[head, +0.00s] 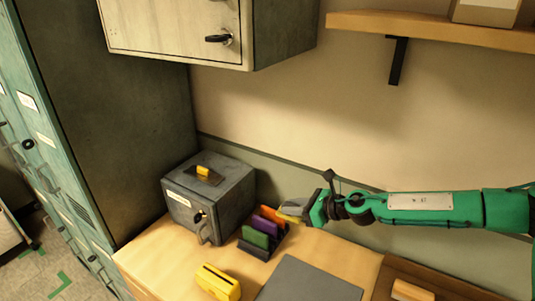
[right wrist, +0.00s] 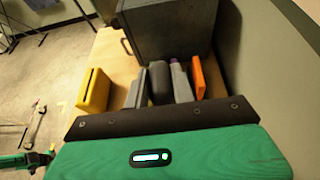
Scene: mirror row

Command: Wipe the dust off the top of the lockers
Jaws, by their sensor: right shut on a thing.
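The teal lockers (head: 60,170) stand at the left edge of the head view, with labelled doors. Their top surface is outside the picture, so no dust shows. My right gripper (head: 296,210) is over the wooden desk, beside the rack of coloured pieces and far to the right of the lockers. In the right wrist view, my right gripper (right wrist: 159,88) has its grey fingers shut on a dark grey block (right wrist: 158,82). The block is mostly hidden by the fingers in the head view. My left gripper is not seen in the head view.
A grey metal box (head: 210,190) stands on the desk (head: 160,255). Green (head: 256,238), purple and orange (head: 272,214) pieces stand beside it. A yellow piece (head: 217,283) and a dark mat (head: 308,283) lie in front. A wall cabinet (head: 165,28) and shelf (head: 430,28) hang above.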

